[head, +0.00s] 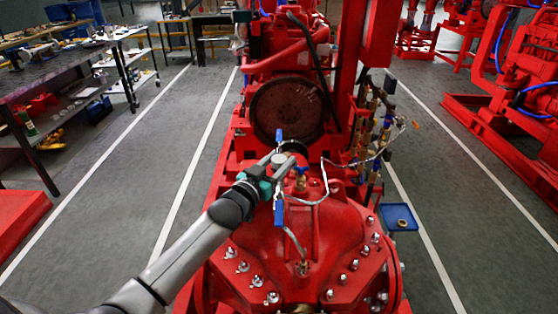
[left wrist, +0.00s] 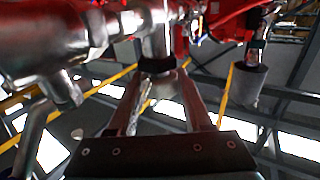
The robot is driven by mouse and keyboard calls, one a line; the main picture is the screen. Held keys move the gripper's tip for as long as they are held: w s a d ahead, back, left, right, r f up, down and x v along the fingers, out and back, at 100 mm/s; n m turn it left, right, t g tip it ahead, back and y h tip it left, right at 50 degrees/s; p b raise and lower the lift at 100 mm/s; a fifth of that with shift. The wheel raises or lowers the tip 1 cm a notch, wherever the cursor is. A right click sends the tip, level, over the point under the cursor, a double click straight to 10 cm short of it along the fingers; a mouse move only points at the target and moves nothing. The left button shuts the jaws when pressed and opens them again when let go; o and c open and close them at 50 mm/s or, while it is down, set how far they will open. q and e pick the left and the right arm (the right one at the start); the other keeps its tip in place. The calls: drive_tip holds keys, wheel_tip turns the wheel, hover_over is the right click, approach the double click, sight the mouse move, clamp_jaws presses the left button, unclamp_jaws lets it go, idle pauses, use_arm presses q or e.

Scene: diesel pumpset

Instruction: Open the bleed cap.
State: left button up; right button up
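My left arm reaches in from the lower left in the head view, and its gripper (head: 274,163) is over the red pump casing, at the silver fittings between two blue-handled valves. A small round silver cap (head: 280,159) shows right at the fingertips; I take it for the bleed cap. In the left wrist view the two fingers (left wrist: 162,82) stand apart, with background showing between them. A silver fitting with a round collar (left wrist: 157,64) is just beyond their tips. I cannot tell whether the fingers touch it. My right gripper is in neither view.
Blue valve handles stand behind (head: 279,136) and in front (head: 278,213) of the gripper. A thin silver pipe (head: 318,199) bends close on the right. A blue tray (head: 399,217) is to the right of the pump. Workbenches (head: 50,70) stand at the left; the grey floor between is clear.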

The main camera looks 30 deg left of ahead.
use_arm(q)
drive_tip(key=o, duration=0.4)
drive_tip(key=shift+o, duration=0.2)
drive_tip(key=shift+s, duration=0.15)
drive_tip(key=s+a+p, duration=0.1)
drive_tip(key=s+p, duration=0.1)
drive_tip(key=s, duration=1.3)
